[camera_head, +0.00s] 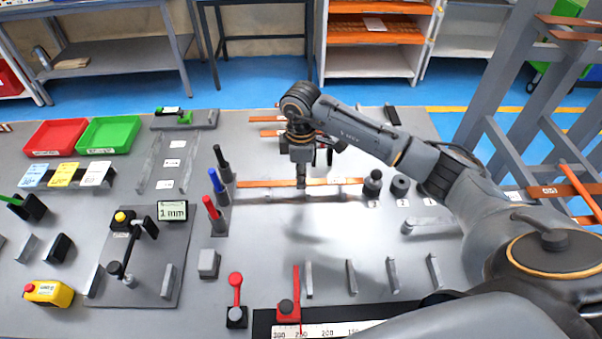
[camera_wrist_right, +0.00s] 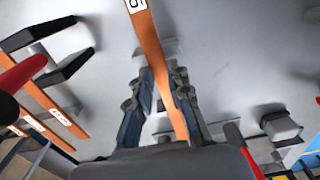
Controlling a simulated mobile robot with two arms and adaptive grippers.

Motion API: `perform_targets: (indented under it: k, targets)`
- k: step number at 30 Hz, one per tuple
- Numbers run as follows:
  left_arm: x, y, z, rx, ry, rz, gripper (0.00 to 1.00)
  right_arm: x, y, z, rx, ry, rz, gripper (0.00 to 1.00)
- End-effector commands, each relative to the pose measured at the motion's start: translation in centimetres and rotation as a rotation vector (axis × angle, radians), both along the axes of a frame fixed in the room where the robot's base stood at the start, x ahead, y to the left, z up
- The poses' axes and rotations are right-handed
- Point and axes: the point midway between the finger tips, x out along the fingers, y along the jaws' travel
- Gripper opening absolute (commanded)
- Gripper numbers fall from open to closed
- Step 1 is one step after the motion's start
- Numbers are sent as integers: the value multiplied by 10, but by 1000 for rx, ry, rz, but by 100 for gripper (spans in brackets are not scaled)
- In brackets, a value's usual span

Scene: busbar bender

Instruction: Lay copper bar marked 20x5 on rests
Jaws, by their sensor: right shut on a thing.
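My right gripper (camera_head: 302,184) points down over the middle of the bench and is shut on a copper bar (camera_head: 262,184). The bar lies crosswise in the head view, with a white label on its right part. In the right wrist view the same bar (camera_wrist_right: 155,50) runs between the fingers of the gripper (camera_wrist_right: 163,110), its label cut off at the top edge and showing a 5. Several narrow grey upright blocks (camera_head: 351,277) stand along the front of the bench; they may be the rests, I cannot tell. My left gripper is not in view.
Pens (camera_head: 214,213) stand to the left of the bar. Dark round weights (camera_head: 372,183) stand at its right end. Other copper bars (camera_head: 268,132) lie behind my right gripper. A red-handled lever (camera_head: 296,291) and a ruler (camera_head: 345,329) are at the front. The bench between is clear.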

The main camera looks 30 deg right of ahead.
Motion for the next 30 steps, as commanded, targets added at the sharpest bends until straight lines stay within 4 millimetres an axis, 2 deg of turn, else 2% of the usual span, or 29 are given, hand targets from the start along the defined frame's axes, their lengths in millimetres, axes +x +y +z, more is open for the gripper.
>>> perform_targets:
  k: [5, 6, 9, 17, 22, 26, 30]
  targets:
    - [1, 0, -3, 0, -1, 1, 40, 0, 0, -5, 0, -1, 0, 0]
    - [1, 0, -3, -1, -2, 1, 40, 0, 0, -6, 0, 0, 0, 20]
    - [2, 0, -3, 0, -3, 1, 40, 0, 0, -5, 0, 0, 0, 41]
    - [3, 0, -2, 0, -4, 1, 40, 0, 0, -4, 0, 0, 0, 41]
    - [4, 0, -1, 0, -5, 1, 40, 1, 0, 5, 1, -3, -1, 41]
    - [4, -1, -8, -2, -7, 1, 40, 1, 0, 25, 1, -6, -1, 41]
    - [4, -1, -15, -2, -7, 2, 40, 2, 0, 57, 1, -6, -1, 41]
